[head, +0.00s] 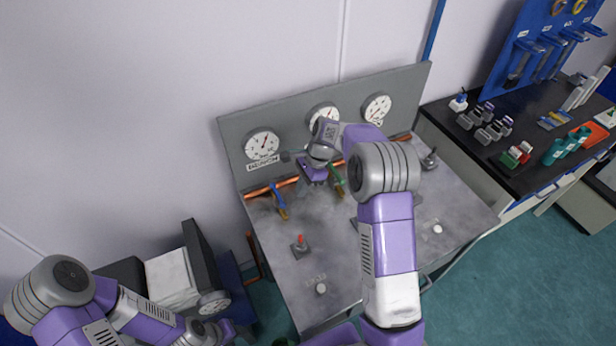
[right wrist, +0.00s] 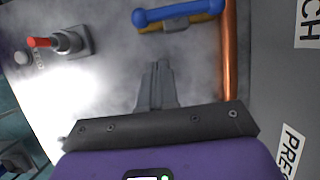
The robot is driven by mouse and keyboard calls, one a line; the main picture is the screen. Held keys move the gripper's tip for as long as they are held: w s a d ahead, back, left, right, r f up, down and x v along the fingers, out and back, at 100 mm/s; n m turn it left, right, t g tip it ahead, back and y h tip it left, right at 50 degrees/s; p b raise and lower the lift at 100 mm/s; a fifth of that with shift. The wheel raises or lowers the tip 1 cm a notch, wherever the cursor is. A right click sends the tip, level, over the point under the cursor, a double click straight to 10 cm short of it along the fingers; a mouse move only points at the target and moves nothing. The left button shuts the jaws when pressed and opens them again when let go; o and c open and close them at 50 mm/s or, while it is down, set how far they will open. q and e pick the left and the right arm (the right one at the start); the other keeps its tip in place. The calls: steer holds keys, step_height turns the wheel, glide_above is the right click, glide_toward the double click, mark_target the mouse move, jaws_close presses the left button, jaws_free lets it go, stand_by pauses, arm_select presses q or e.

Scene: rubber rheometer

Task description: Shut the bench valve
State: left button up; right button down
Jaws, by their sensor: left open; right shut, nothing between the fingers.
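The valve with the blue lever (head: 279,200) stands on the bench below the left gauge, by a plate that seems to read BENCH (head: 262,163). In the right wrist view its blue lever (right wrist: 180,12) lies at the top, along its brass body and across the copper pipe (right wrist: 229,50). My right gripper (right wrist: 158,70) is shut and empty, apart from the lever. In the head view my right gripper (head: 313,172) is between the blue lever and a green lever (head: 336,178), partly hidden by my arm. My left gripper (head: 232,333) is open at the bottom left, away from the bench.
A red-tipped toggle switch (head: 300,246) stands on the bench front; it also shows in the right wrist view (right wrist: 62,42). A grey gauge panel (head: 228,135) closes off the back. The bench surface between switch and blue lever is clear.

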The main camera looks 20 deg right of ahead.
mark_target(278, 198)
steer(key=shift+a+r, duration=0.15)
steer(key=shift+a, duration=1.8)
steer(key=shift+s, duration=0.1)
steer(key=shift+a+m, duration=0.1)
steer(key=shift+m, duration=0.2)
